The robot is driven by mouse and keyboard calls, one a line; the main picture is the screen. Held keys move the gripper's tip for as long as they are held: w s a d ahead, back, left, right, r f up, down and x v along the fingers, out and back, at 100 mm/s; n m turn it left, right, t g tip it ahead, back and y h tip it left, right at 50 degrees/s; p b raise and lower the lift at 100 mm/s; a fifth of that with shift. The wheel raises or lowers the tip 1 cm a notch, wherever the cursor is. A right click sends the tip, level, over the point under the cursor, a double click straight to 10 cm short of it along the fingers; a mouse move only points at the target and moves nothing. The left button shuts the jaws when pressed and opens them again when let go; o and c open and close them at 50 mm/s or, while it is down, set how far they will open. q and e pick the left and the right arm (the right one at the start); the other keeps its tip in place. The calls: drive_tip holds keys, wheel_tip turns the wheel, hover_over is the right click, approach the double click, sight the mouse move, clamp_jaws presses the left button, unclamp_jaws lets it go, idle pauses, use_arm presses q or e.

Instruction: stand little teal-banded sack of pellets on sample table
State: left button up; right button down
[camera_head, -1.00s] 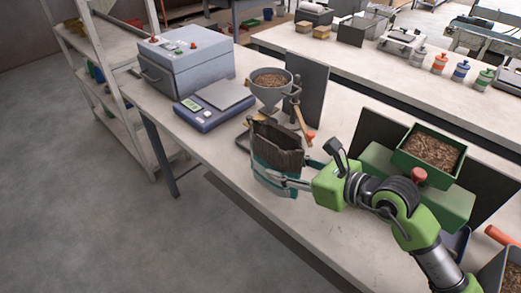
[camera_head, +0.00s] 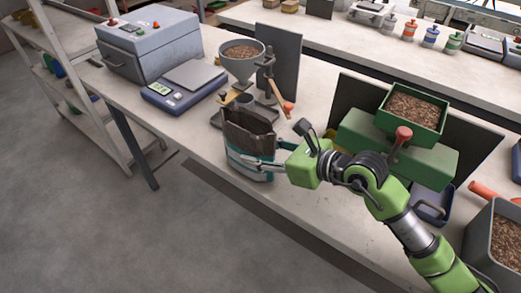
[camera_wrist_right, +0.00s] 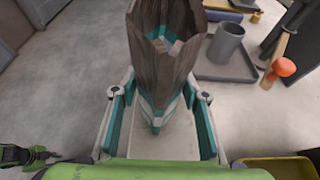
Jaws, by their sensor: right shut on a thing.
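The sack of pellets (camera_head: 249,136) is brown with a teal and white band low down, and stands upright. My right gripper (camera_head: 250,166) is shut around its banded lower part. The sack is near the front edge of the bench (camera_head: 330,220), in front of the filling stand; I cannot tell if its base touches the top. In the right wrist view the sack (camera_wrist_right: 163,50) rises between the fingers of the gripper (camera_wrist_right: 160,108), its top open. Its contents are not clear.
A funnel of pellets (camera_head: 243,62) stands behind the sack, with a grey cup (camera_wrist_right: 228,42) on a tray below. A scale (camera_head: 184,88) and a grey box machine (camera_head: 150,45) stand at left. A green pellet bin (camera_head: 412,109) stands at right. Another bench (camera_head: 340,45) lies behind.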

drive_tip(key=shift+f, duration=0.25)
drive_tip(key=shift+f+b, duration=0.25)
drive_tip(key=shift+b, duration=0.2)
drive_tip(key=c, duration=1.2)
unclamp_jaws()
drive_tip(key=shift+o, duration=0.2)
drive_tip(key=v, duration=1.2)
